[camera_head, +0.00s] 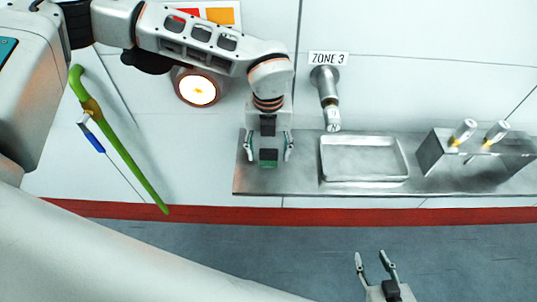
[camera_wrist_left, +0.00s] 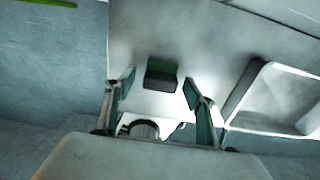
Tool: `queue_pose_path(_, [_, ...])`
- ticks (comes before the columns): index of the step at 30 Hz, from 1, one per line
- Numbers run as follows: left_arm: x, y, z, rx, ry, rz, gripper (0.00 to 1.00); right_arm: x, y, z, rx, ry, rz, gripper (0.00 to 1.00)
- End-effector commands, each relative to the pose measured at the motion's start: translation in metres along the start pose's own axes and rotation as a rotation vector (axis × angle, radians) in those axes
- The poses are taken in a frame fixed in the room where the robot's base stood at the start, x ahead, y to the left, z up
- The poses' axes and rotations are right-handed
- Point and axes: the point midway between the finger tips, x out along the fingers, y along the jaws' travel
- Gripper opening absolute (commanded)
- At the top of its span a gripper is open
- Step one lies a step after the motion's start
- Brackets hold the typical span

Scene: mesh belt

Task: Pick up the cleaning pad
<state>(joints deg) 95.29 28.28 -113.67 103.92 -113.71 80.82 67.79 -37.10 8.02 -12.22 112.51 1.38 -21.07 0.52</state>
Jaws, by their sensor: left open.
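The cleaning pad (camera_head: 268,158) is a small dark block with a green edge at the left end of the metal shelf. In the left wrist view the pad (camera_wrist_left: 162,78) lies ahead of the fingertips, centred between them. My left gripper (camera_head: 268,149) is open above the pad, one finger to each side, and I see no contact. Its fingers also show apart in the left wrist view (camera_wrist_left: 158,92). My right gripper (camera_head: 374,259) is at the bottom of the head view, its fingers apart and empty, far from the pad.
A shallow metal tray (camera_head: 363,178) is set on the shelf (camera_head: 305,186) right of the pad. A holder (camera_head: 470,165) with two tools stands further right. A nozzle (camera_head: 327,97) hangs above the tray under the ZONE 3 label. A green rod (camera_head: 128,155) is at left.

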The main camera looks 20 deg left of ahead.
Motion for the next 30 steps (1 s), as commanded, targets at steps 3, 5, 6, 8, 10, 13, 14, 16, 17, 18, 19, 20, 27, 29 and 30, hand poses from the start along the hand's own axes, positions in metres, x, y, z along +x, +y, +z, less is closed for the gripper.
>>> queue_pose_path(3, [0.001,0.0,0.0,0.0,0.0,0.0,0.54,0.0,0.001,-0.002,0.0,0.004,0.001,0.4])
queue_pose_path(5, [0.001,0.0,0.0,0.0,0.0,0.0,0.54,0.0,0.001,-0.002,0.0,0.004,0.001,0.4])
queue_pose_path(6, [0.001,0.0,0.0,-0.001,0.0,0.0,0.54,0.0,0.001,-0.002,0.0,0.004,0.001,0.4])
queue_pose_path(8, [0.001,0.0,0.0,-0.001,0.0,0.0,0.41,0.0,0.001,-0.002,0.0,0.004,0.001,0.4])
queue_pose_path(10, [0.001,0.0,0.0,-0.001,0.0,0.0,0.23,0.0,0.001,-0.002,0.0,0.003,0.001,0.4])
queue_pose_path(13, [0.001,0.0,0.0,-0.001,0.0,0.0,0.13,0.0,0.001,-0.001,0.0,0.001,0.001,0.4])
queue_pose_path(14, [0.001,0.0,0.0,-0.001,0.0,0.0,0.13,0.0,0.0,0.0,0.0,0.0,0.001,0.4])
queue_pose_path(16, [0.001,0.0,0.0,-0.001,0.0,0.0,0.13,0.0,0.0,0.001,0.0,-0.001,0.0,0.4])
queue_pose_path(17, [0.001,0.0,0.0,-0.001,0.0,0.0,0.13,0.0,0.0,0.002,0.0,-0.002,0.0,0.4])
queue_pose_path(18, [0.001,0.0,0.0,-0.001,0.0,0.0,0.13,0.0,0.0,0.002,0.0,-0.003,0.0,0.4])
queue_pose_path(19, [0.001,0.0,0.0,-0.001,0.0,0.0,0.13,0.0,0.0,0.003,0.0,-0.004,0.0,0.4])
queue_pose_path(20, [0.001,0.0,0.0,-0.001,0.0,0.0,0.13,0.0,0.0,0.003,0.0,-0.005,0.0,0.4])
queue_pose_path(27, [-0.007,0.0,-0.004,0.0,-0.001,-0.001,0.13,0.004,-0.001,0.009,0.001,-0.007,-0.001,0.4])
queue_pose_path(29, [-0.015,0.0,-0.003,-0.001,-0.002,-0.001,0.13,0.003,-0.001,0.009,0.001,-0.007,-0.001,0.4])
queue_pose_path(30, [-0.02,0.0,-0.003,-0.002,-0.003,-0.001,0.13,0.004,-0.001,0.01,0.001,-0.008,-0.001,0.4])
